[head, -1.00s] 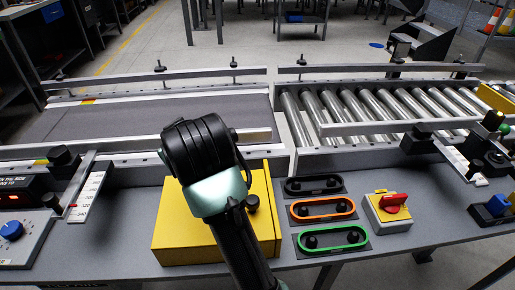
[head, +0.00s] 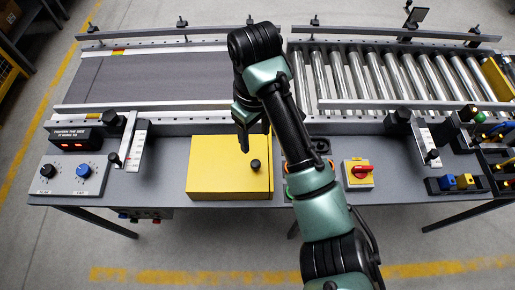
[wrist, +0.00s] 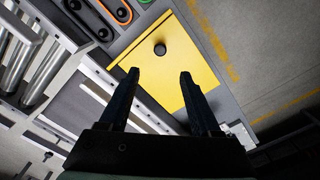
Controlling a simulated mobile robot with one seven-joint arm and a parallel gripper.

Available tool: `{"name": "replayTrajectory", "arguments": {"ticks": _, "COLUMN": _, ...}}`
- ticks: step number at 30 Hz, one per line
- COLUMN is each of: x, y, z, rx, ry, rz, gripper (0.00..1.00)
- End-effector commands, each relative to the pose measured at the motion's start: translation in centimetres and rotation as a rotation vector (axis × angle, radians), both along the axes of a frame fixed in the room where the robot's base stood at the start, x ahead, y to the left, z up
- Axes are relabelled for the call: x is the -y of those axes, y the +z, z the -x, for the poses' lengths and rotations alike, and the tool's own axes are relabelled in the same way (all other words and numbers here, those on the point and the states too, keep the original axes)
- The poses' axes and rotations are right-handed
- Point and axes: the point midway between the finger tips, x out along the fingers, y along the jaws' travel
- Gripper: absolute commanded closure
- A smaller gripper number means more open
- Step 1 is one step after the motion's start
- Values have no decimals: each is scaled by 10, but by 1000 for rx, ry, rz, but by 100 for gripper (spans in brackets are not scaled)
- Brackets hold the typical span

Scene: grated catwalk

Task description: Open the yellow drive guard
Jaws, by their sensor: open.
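The yellow drive guard (head: 220,170) is a flat yellow box at the front middle of the grey bench. It looks closed, with a black knob (head: 255,165) at its right side. My gripper (head: 254,142) is above the guard's upper right part, pointing down. In the wrist view the guard (wrist: 188,62) lies beyond the fingers, and the knob (wrist: 160,48) appears just ahead of the gap between the fingertips. The fingers are open, empty and apart from the knob. My arm hides part of the bench to the right of the guard.
A belt conveyor (head: 160,78) and a roller conveyor (head: 395,75) run behind the guard. A panel with two dials (head: 68,176) stands left.

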Motion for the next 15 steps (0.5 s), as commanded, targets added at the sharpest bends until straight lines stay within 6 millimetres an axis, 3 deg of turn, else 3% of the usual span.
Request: {"name": "replayTrajectory", "arguments": {"ticks": 15, "x": 0, "y": -88, "z": 1, "rx": -4, "ry": -2, "rz": 1, "gripper": 36}}
